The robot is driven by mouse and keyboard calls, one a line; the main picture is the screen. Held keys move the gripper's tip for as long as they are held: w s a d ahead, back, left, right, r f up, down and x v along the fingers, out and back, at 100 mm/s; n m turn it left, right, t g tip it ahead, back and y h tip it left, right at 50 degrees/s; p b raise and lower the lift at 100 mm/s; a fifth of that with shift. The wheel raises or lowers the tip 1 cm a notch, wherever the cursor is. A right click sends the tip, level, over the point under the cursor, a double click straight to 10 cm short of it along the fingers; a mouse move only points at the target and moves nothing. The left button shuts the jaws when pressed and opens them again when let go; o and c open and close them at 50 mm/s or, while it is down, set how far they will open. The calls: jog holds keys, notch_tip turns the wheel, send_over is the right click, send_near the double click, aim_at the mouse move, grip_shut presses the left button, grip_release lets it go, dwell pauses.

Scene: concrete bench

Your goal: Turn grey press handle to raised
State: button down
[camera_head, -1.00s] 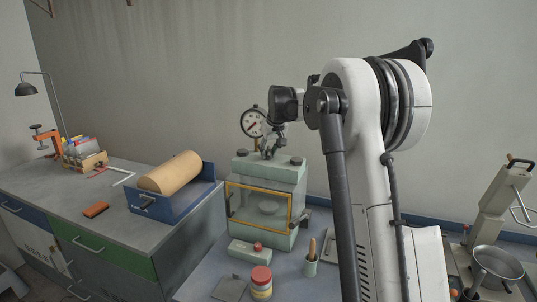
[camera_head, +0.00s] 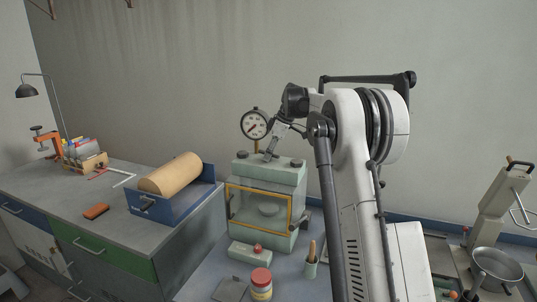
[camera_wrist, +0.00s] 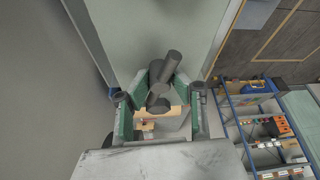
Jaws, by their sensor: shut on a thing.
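The press is a pale green box (camera_head: 266,174) with a yellow-framed front window. Its grey handle (camera_head: 271,149) rises from the top and slants up to the right, away from the round gauge (camera_head: 254,124). My gripper (camera_head: 284,126) is at the upper end of the handle, and its fingers are small and partly hidden in the head view. In the wrist view, the grey handle (camera_wrist: 165,75) lies between the fingers of my gripper (camera_wrist: 160,97), which are shut on it. The handle's exact angle is hard to tell.
A blue tray (camera_head: 176,212) with a tan roll stands left of the press. A pan (camera_head: 497,264) is at the right.

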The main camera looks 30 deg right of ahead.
jog(key=shift+r+n+g+y+p, duration=0.1)
jog(key=shift+n+g+y+p, duration=0.3)
jog(key=shift+n, duration=1.2)
jog(key=c, duration=1.5)
grip_release()
jog(key=shift+g, duration=0.3)
jog(key=v, duration=1.2)
jog(key=shift+s+a, duration=0.1)
